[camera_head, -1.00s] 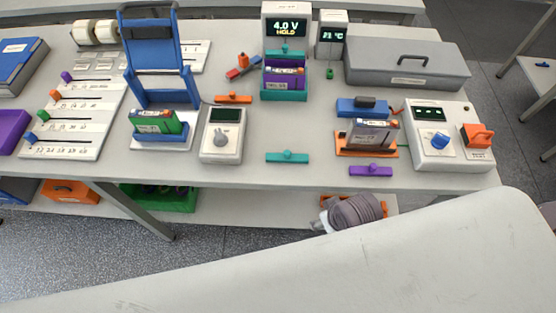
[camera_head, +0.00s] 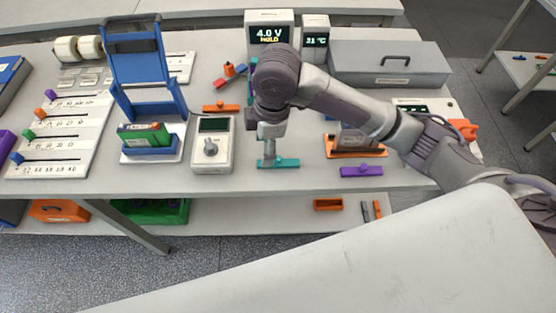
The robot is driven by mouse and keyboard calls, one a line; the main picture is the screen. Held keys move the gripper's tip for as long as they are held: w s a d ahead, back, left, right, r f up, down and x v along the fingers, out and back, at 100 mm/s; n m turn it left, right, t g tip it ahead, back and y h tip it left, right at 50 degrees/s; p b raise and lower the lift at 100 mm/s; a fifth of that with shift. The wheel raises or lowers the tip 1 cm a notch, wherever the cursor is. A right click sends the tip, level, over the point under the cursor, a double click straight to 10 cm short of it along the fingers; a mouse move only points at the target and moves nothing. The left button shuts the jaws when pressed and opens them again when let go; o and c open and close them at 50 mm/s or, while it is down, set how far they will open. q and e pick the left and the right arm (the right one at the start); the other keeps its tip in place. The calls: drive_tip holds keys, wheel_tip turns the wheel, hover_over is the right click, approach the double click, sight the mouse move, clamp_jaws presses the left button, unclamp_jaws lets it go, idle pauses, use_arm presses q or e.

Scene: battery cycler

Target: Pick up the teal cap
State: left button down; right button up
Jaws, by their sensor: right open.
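The teal cap (camera_head: 291,164), a flat bar with a small knob, lies on the table near the front edge, right of the grey meter. My right gripper (camera_head: 268,157) points down right over the cap's middle and hides its knob. It is open; whether the fingers touch the cap I cannot tell. My left gripper is out of view.
A grey meter (camera_head: 212,155) stands close left of the cap. A purple cap (camera_head: 361,171) and an orange holder (camera_head: 338,150) lie to the right, an orange cap (camera_head: 220,108) behind left.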

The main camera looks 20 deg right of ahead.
sight(278, 158)
drive_tip(key=w+d+r+n+h, duration=0.1)
drive_tip(key=w+d+r+h, duration=0.1)
drive_tip(key=d+r, duration=0.2)
wheel_tip(278, 158, down, 8)
drive_tip(key=shift+w+a+f+p, duration=0.15)
drive_tip(key=shift+f+p, duration=0.1)
drive_tip(key=shift+p, duration=0.3)
drive_tip(key=f, duration=0.1)
drive_tip(key=f+p, duration=0.1)
drive_tip(key=f, duration=0.3)
drive_tip(key=shift+s+p, duration=0.35)
drive_tip(key=shift+f, duration=0.25)
drive_tip(key=shift+c, duration=0.4)
drive_tip(key=c, duration=1)
